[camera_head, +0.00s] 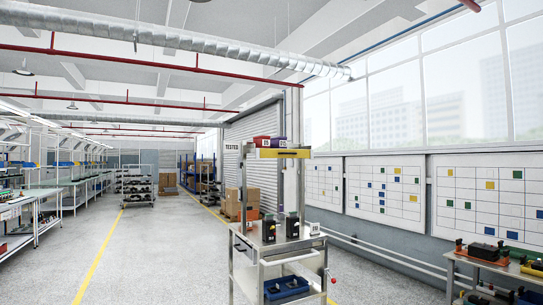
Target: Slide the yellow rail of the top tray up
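A metal trolley stands right of centre. Its raised top tray has a yellow rail (284,153) along the front edge, level and seen nearly edge-on. A red box (262,141) and a purple box (278,142) stand on or behind this tray, above the rail. How the rail is held to the tray is too small to make out. My gripper is not in view.
Dark devices (291,226) stand on the trolley's middle deck, and a blue bin (286,287) sits lower down. A workbench (490,262) with parts is at the right and benches (35,220) line the left. Grey floor (160,260) left of the trolley is clear.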

